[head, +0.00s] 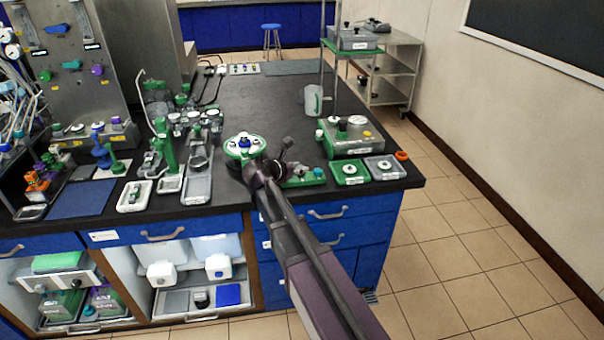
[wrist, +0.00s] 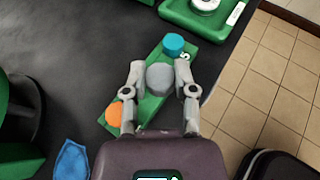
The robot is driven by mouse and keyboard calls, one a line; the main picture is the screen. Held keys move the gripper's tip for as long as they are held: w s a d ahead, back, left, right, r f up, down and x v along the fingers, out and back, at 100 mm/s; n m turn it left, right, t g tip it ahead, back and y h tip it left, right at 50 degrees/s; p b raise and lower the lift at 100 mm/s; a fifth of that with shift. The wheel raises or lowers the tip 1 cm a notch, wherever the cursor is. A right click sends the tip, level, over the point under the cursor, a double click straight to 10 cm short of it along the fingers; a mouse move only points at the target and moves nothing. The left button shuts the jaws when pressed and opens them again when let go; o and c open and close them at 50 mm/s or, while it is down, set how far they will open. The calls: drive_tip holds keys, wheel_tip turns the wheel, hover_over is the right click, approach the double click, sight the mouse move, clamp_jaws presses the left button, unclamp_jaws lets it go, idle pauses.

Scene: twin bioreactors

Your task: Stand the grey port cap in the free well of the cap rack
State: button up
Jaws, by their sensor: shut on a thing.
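The grey port cap (wrist: 160,78) shows in the wrist view as a round grey top between the two fingers of my gripper (wrist: 160,84). My gripper is shut on it. The green cap rack (wrist: 186,62) lies behind and below the cap, running diagonally. A blue cap (wrist: 173,44) stands at the rack's far end and an orange cap (wrist: 114,115) at its near left end. The middle of the rack is hidden by the grey cap and fingers, so I cannot tell the gap below the cap. The rack also shows in the head view (head: 305,180), partly behind my arm.
A round green-rimmed holder (head: 244,147) stands left of my arm. Green (head: 350,173) and grey (head: 384,168) trays and an orange ring (head: 401,155) lie right of the rack. The bench edge is close in front. A blue piece (wrist: 72,160) lies left in the wrist view.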

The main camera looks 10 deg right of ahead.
drive_tip(key=shift+w+d+f, duration=0.1)
drive_tip(key=shift+w+d, duration=0.15)
drive_tip(key=shift+w, duration=0.45)
drive_tip(key=shift+w+d+f, duration=0.1)
drive_tip(key=shift+w+d, duration=0.1)
drive_tip(key=shift+w, duration=0.45)
drive_tip(key=shift+f+b, duration=1.7)
drive_tip(key=shift+b, duration=0.15)
drive_tip(key=shift+f, duration=0.2)
drive_tip(key=o, duration=0.8)
drive_tip(key=shift+r, duration=0.2)
